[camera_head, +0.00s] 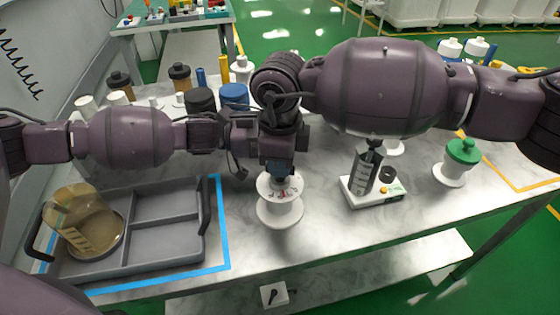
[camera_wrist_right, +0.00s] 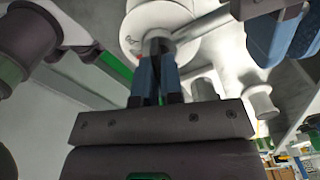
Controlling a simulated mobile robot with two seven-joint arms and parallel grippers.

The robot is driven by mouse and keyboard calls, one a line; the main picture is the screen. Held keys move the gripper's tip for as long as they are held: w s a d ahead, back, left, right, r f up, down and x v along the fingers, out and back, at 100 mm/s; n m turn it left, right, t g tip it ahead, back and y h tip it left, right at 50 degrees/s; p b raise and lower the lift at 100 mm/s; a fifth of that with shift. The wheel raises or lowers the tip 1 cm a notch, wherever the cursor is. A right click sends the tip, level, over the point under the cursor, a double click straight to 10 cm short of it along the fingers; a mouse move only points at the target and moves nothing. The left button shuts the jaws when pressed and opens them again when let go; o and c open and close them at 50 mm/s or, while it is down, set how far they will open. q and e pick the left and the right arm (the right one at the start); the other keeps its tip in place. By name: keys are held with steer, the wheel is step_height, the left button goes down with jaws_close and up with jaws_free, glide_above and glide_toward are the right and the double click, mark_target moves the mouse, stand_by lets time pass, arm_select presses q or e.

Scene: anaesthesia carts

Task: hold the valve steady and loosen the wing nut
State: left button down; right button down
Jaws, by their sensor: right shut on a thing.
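A white spool-shaped valve (camera_head: 280,212) stands upright on the table just right of the grey tray, with small red marks on its top. My right gripper (camera_head: 281,172) points down at the valve's top. In the right wrist view, its blue fingers (camera_wrist_right: 156,76) are close together on a small dark part at the centre of the white valve (camera_wrist_right: 190,15); I take this part for the wing nut, though its shape is mostly hidden.
A white base with a grey cylinder (camera_head: 365,170) and a green-topped white valve (camera_head: 458,160) stand at right. Several jars crowd the back. The front right table is clear.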

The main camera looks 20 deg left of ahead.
steer(key=c, duration=1.3)
jaws_free()
steer(key=shift+o, duration=0.2)
step_height(320, 180, up, 12)
arm_select(q)
steer(key=c, duration=1)
jaws_free()
steer(key=shift+v, duration=3.75)
